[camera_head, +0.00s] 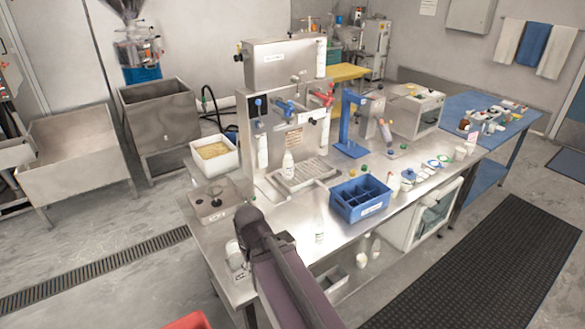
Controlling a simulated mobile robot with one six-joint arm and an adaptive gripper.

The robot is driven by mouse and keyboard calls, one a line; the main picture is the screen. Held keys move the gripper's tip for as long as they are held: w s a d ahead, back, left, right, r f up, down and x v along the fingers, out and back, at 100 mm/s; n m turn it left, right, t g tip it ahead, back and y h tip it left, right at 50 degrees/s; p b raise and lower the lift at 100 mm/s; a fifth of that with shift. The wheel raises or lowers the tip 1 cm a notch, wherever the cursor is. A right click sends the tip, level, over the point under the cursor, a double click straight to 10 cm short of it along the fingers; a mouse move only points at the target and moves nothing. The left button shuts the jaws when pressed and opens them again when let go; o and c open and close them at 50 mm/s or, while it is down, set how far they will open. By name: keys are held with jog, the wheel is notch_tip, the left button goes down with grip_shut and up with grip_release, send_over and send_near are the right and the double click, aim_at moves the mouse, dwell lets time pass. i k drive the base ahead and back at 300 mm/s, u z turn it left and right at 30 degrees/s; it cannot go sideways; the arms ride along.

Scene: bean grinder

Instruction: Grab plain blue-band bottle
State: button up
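Several pale bottles show, but they are too small for me to tell which one has a plain blue band. One white bottle (288,164) stands upright on the drip tray of the steel machine. A white container (394,184) stands just right of the crate. My dark arm reaches up from the bottom over the front left of the table. My gripper's fingers cannot be made out.
The steel table (275,222) carries the blue crate (362,213), a blue stand (350,140), a white tub (213,157) and a steel box (214,200). More pale bottles (362,259) stand below the tabletop. A black floor mat (470,260) lies clear at right.

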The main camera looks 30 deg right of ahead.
aim_at(288, 163)
jog(key=u, duration=0.1)
jog(key=i, duration=0.95)
jog(key=z, duration=0.1)
